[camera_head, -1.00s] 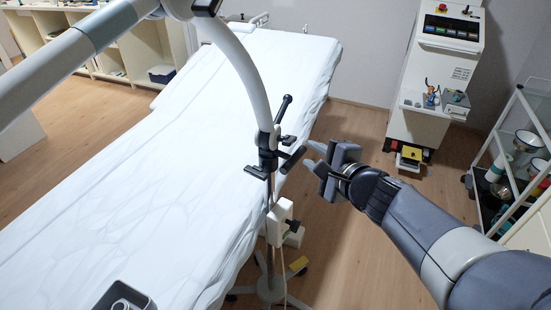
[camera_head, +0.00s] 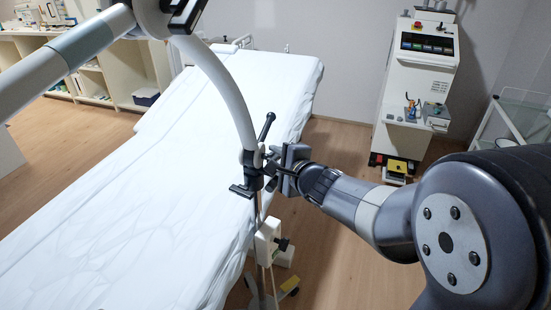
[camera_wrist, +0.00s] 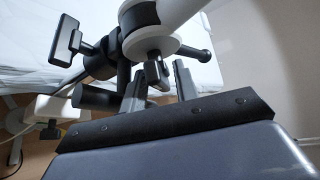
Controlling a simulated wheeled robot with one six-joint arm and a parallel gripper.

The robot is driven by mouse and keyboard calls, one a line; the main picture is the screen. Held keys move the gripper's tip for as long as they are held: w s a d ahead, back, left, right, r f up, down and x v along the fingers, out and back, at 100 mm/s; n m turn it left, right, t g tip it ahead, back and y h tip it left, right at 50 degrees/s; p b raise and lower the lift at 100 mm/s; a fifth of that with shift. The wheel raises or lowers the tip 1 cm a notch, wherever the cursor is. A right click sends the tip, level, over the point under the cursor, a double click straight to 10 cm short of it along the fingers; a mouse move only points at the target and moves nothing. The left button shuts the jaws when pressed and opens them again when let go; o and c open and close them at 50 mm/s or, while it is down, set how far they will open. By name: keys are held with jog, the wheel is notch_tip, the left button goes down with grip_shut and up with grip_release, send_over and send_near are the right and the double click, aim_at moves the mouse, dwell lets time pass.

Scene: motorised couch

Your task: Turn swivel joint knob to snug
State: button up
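The swivel joint (camera_head: 253,165) sits at the foot of the curved white arm, beside the couch; in the wrist view it is a white collar (camera_wrist: 150,47). A small dark knob (camera_wrist: 157,73) projects from it towards my gripper. My gripper (camera_head: 276,168) is close at the joint's right side. In the wrist view my gripper (camera_wrist: 160,85) has its two fingers apart, with the knob showing in the gap. I cannot tell whether either finger touches it. A black T-handle (camera_wrist: 66,42), a black lever (camera_wrist: 193,53) and a thick black cylinder (camera_wrist: 93,97) surround the joint.
The white-covered couch (camera_head: 130,210) fills the left. A pole with a white clamp box (camera_head: 268,240) stands below the joint. A white machine (camera_head: 418,90) and a trolley (camera_head: 518,115) stand at the right, with bare floor before the machine.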

jog(key=shift+w+a, duration=0.1)
jog(key=shift+w, duration=0.05)
grip_shut()
jog(key=shift+r+p, duration=0.25)
jog(key=shift+p, duration=0.85)
jog(key=m+g+p, duration=0.1)
jog(key=g+p, duration=0.1)
jog(key=p, duration=0.3)
jog(key=shift+m, duration=0.4)
jog(key=shift+g+p, duration=0.5)
jog(key=shift+p, duration=0.6)
jog(key=shift+f+m+p, duration=0.15)
jog(key=shift+m+p, duration=0.15)
jog(key=shift+p, duration=0.05)
jog(key=shift+f, duration=0.1)
